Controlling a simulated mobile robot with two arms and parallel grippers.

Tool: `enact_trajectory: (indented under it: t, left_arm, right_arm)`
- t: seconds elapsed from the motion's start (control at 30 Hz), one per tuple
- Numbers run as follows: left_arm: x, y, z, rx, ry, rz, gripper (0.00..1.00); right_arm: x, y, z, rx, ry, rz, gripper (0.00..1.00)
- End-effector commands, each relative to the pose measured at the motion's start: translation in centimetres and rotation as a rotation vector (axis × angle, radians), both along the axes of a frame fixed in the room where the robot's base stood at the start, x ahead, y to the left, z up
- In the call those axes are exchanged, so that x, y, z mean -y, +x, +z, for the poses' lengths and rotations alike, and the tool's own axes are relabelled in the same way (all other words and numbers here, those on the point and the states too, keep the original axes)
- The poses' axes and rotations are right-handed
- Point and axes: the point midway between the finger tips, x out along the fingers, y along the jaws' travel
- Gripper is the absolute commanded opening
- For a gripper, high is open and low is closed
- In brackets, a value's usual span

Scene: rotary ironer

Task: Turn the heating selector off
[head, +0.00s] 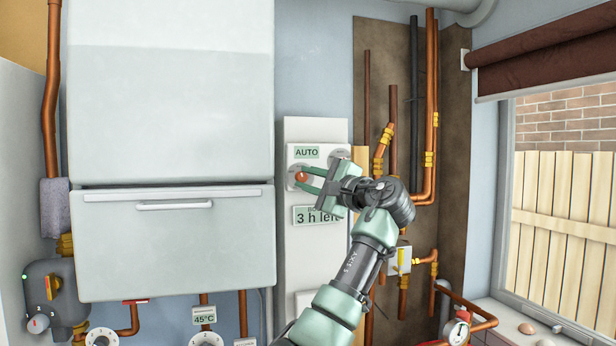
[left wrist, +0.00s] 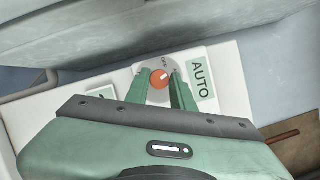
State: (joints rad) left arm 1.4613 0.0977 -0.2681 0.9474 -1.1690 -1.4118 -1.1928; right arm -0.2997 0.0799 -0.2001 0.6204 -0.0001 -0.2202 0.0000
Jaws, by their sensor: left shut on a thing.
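The heating selector is a small orange-red knob (head: 300,177) on a round grey dial, on a white panel (head: 316,255) under an AUTO plate (head: 306,153). In the left wrist view the knob (left wrist: 159,80) has a white pointer mark slanting up and right, and small OFF lettering (left wrist: 165,62) shows on the dial above it. My left gripper (head: 304,179) reaches the panel from the right, with its green fingers on either side of the knob, shut on it. In the left wrist view the fingertips (left wrist: 158,79) flank the knob. My right gripper is not in view.
A second round dial (head: 340,154) sits close by at the right, partly hidden. A "3 h left" plate (head: 311,215) is below the knob. A large white cabinet (head: 171,110) stands out at the left. Copper pipes (head: 431,120) run up the wall at the right.

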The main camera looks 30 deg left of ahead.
Motion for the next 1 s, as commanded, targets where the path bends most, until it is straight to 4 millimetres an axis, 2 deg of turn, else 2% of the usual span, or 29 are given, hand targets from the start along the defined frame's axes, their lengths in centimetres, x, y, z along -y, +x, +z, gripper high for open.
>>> enact_trajectory:
  t: [0.2, 0.6, 1.0]
  left_arm:
    - [0.06, 0.04, 0.27, 0.155, -0.135, -0.001, 0.00]
    - [0.01, 0.02, 0.33, 0.402, -0.345, -0.001, 0.00]
    - [-0.04, 0.01, 0.38, 0.516, -0.443, -0.001, 0.00]
  right_arm:
    - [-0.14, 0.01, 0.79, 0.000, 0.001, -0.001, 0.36]
    - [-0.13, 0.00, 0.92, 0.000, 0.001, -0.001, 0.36]
    - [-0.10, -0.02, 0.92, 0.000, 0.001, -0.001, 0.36]
